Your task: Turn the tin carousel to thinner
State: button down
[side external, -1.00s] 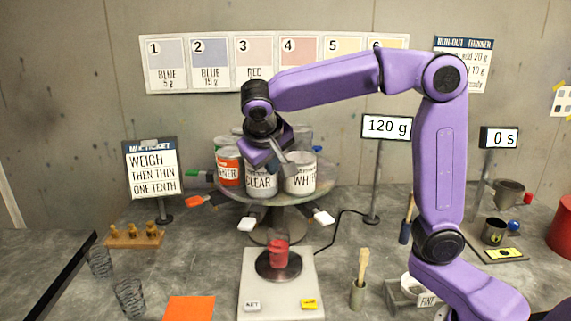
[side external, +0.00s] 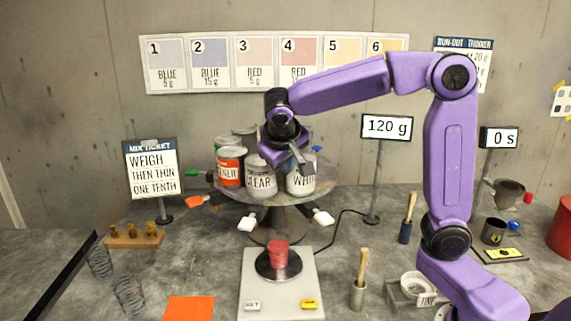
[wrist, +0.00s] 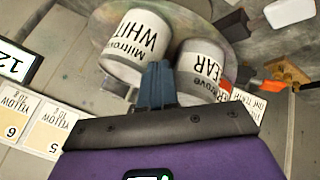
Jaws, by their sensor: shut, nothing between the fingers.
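The tin carousel (side external: 232,191) is a round raised plate carrying several tins and coloured paddle handles around its rim. The thinner tin (side external: 230,168), with an orange label ending in "NNER", sits at its left front. The clear tin (side external: 261,180) is at the front and the white tin (side external: 301,183) at the right front; both also show in the wrist view, white (wrist: 131,45) and clear (wrist: 200,72). My gripper (side external: 309,172) is shut and empty, its fingertips (wrist: 157,72) by the gap between those two tins. Contact cannot be told. Tins behind are partly hidden.
A scale (side external: 250,284) with a red cup (side external: 278,254) stands in front of the carousel. The display (side external: 387,127) reads 120 g. A brush pot (side external: 358,294) and wooden block (side external: 133,236) stand to the sides. The mix ticket (side external: 152,170) is at left.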

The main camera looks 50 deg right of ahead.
jog(key=s+d+n+t+y, duration=0.1)
jog(key=s+d+n, duration=0.1)
jog(key=d, duration=0.5)
jog(key=s+d+n+t+y, duration=0.1)
jog(key=s+d+n, duration=0.15)
jog(key=d, duration=0.45)
jog(key=w+d+n+y, duration=0.1)
jog(key=w+d+n, duration=0.1)
jog(key=w+d, duration=0.6)
jog(key=shift+w+d, duration=0.3)
jog(key=shift+d, duration=1.65)
